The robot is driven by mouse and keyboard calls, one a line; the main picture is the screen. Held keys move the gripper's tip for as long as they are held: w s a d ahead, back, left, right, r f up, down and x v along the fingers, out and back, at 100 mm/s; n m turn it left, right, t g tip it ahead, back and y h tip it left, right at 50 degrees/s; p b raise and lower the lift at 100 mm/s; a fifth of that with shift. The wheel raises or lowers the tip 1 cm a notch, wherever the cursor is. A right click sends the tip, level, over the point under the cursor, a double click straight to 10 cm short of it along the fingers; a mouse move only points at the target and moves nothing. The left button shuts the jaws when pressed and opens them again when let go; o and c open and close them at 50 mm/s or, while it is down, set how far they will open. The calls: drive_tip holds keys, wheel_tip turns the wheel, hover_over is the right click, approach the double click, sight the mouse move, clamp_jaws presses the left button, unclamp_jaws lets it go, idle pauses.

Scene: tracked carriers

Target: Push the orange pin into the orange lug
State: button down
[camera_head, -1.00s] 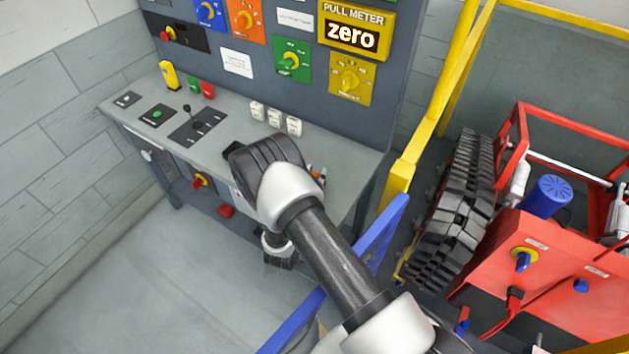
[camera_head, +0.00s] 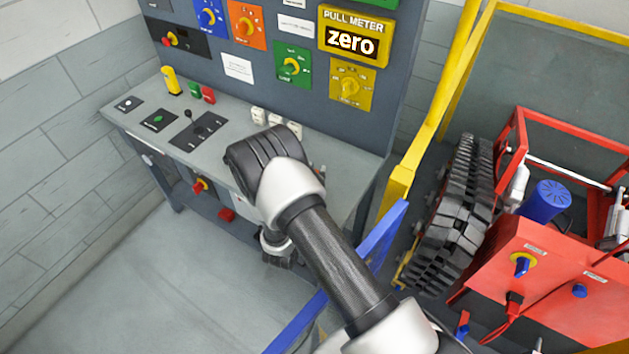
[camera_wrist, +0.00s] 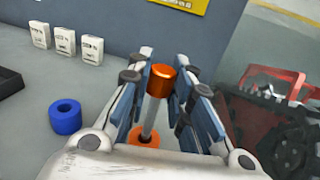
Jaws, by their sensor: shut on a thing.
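The orange pin (camera_wrist: 161,79) has a shiny orange head and a thin grey metal shank. In the wrist view it stands between the blue-padded fingers of my gripper (camera_wrist: 166,92), which is shut on it by the head. The orange lug (camera_wrist: 143,136) shows as an orange ring low in the wrist view, at the lower end of the shank. It is partly hidden by the shank and my gripper body. I cannot tell whether the tip is inside the ring or just above it. In the head view my arm hides the gripper, pin and lug.
A blue ring (camera_wrist: 65,117) stands on the grey bench (camera_head: 146,105), left of my gripper. Several white labelled blocks (camera_wrist: 64,41) stand behind it. A panel with a "zero" meter (camera_head: 352,41) rises at the back. A yellow rail (camera_head: 425,140) and red tracked machine (camera_head: 550,270) are right.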

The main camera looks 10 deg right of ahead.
wheel_tip(320, 180, up, 17)
drive_tip(key=p, duration=0.3)
drive_tip(key=shift+f, duration=0.2)
drive_tip(key=c, duration=2)
unclamp_jaws()
clamp_jaws()
